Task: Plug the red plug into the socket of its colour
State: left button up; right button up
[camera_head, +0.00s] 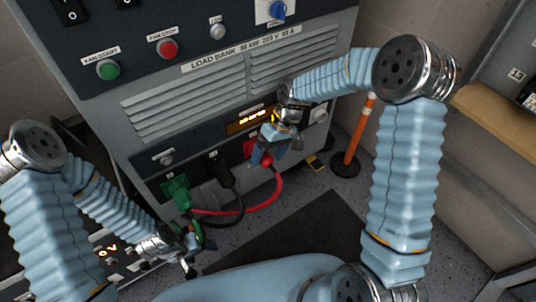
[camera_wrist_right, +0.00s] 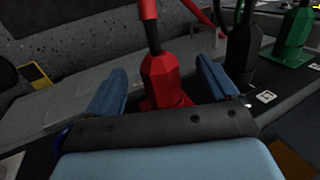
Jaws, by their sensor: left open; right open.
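The red plug (camera_head: 266,159) stands at the red socket (camera_head: 250,148) on the load bank's lower panel, its red cable hanging down. In the right wrist view the red plug (camera_wrist_right: 160,78) is upright, its end meeting the red socket base (camera_wrist_right: 153,105); how deep it sits is hidden. My right gripper (camera_head: 271,150) is at the plug. In the wrist view this gripper (camera_wrist_right: 162,88) is open, with one blue finger on each side of the plug and visible gaps. My left gripper (camera_head: 192,260) is open, low at the left, near the hanging green cable.
A black plug (camera_head: 222,172) and a green plug (camera_head: 177,194) stand in the same panel, left of the red one. Their cables (camera_head: 235,212) loop in front of the panel. An orange-and-white post (camera_head: 356,135) stands to the right. A dark mat (camera_head: 290,240) covers the floor in front.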

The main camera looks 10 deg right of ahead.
jog(key=s+p+v, duration=0.1)
jog(key=p+v, duration=0.3)
jog(key=v, duration=0.2)
jog(key=shift+w+r, duration=0.2)
jog(key=shift+w, duration=0.3)
